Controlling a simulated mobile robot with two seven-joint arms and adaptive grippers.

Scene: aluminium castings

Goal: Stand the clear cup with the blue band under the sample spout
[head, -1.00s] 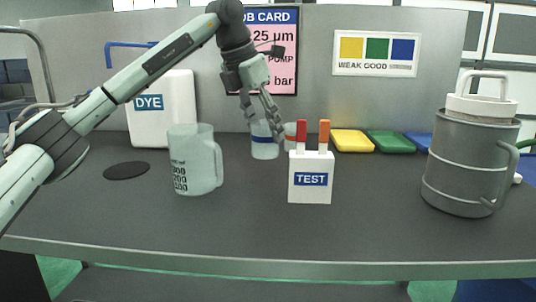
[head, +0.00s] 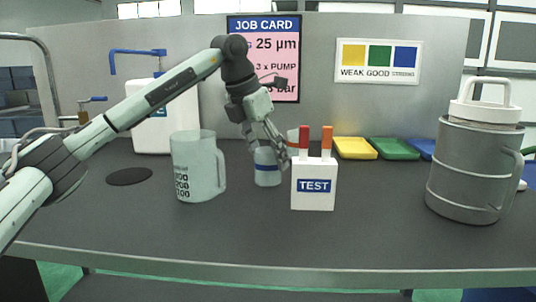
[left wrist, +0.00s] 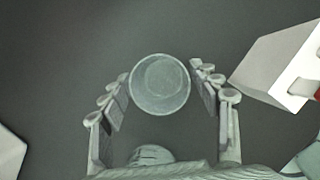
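The clear cup with the blue band (head: 267,168) stands upright on the grey bench, behind and left of the TEST box. My left gripper (head: 272,150) reaches down at its rim, partly covering it. In the left wrist view the cup (left wrist: 160,84) sits between the tips of my open left gripper (left wrist: 160,90), with gaps on both sides. A blue pipe (head: 138,51) with a downturned end is on the back wall at left, above a black disc (head: 129,176); it looks like the sample spout. My right gripper is not in view.
The white TEST box (head: 313,186) stands close right of the cup. A large measuring jug (head: 198,168) stands between cup and disc. A white canister (head: 150,128) is behind the disc. The front bench is clear.

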